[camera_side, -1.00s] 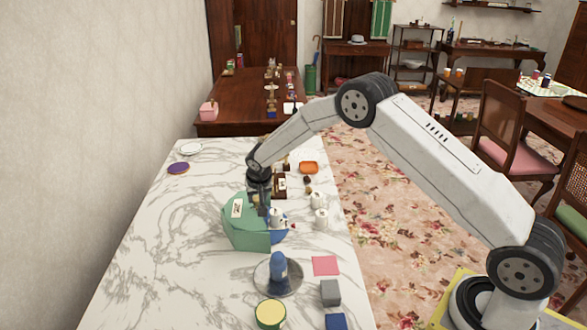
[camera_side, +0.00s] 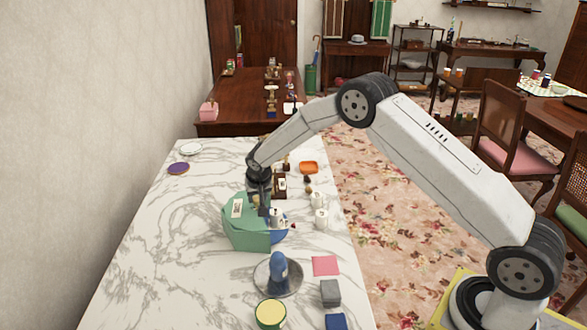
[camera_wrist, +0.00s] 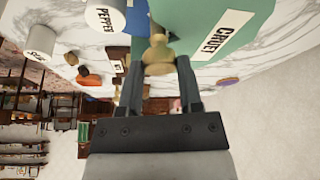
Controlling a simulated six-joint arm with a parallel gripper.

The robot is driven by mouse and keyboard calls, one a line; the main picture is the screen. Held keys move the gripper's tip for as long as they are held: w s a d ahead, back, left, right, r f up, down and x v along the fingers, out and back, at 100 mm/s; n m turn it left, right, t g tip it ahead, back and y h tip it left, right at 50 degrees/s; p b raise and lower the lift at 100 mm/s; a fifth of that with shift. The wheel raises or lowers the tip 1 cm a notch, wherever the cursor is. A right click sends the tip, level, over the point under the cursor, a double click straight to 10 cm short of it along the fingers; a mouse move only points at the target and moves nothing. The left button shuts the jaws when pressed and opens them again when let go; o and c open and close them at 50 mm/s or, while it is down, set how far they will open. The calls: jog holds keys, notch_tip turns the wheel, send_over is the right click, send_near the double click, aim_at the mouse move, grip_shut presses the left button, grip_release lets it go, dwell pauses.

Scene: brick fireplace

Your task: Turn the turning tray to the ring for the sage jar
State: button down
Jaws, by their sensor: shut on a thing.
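The turning tray is blue (camera_side: 279,237) and sits mostly under a green housing (camera_side: 245,232) on the marble counter. The housing carries a white label reading CRUET in the wrist view (camera_wrist: 222,32). A tan knob (camera_wrist: 158,58) stands beside the housing, between my fingers. My gripper (camera_side: 260,208) points down at the housing, shut on this knob. A small white jar (camera_side: 275,216) shows at the tray's open side.
Two white jars (camera_side: 319,208) stand right of the tray. A blue object on a grey disc (camera_side: 278,285), a pink square (camera_side: 325,266) and a grey block (camera_side: 330,292) are nearer the camera. An orange dish (camera_side: 309,167) lies behind. The counter's left side is mostly clear.

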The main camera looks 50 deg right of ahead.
jog(key=shift+w+a+m+h, duration=0.1)
jog(key=shift+m+h, duration=0.2)
jog(key=shift+m, duration=0.4)
jog(key=shift+m+g+h, duration=0.5)
jog(key=shift+m, duration=1.2)
jog(key=shift+w+m+g+h, duration=0.15)
jog(key=shift+m+g, duration=0.25)
jog(key=shift+m, duration=0.65)
jog(key=shift+w+m+g+h, duration=0.15)
jog(key=shift+m+g, duration=0.25)
jog(key=shift+m, duration=0.65)
jog(key=shift+m+g, duration=0.9)
jog(key=shift+m, duration=1.3)
jog(key=shift+w+m+g, duration=0.1)
jog(key=shift+m+g, duration=0.5)
jog(key=shift+m, duration=1.8)
jog(key=shift+c, duration=1.3)
grip_release()
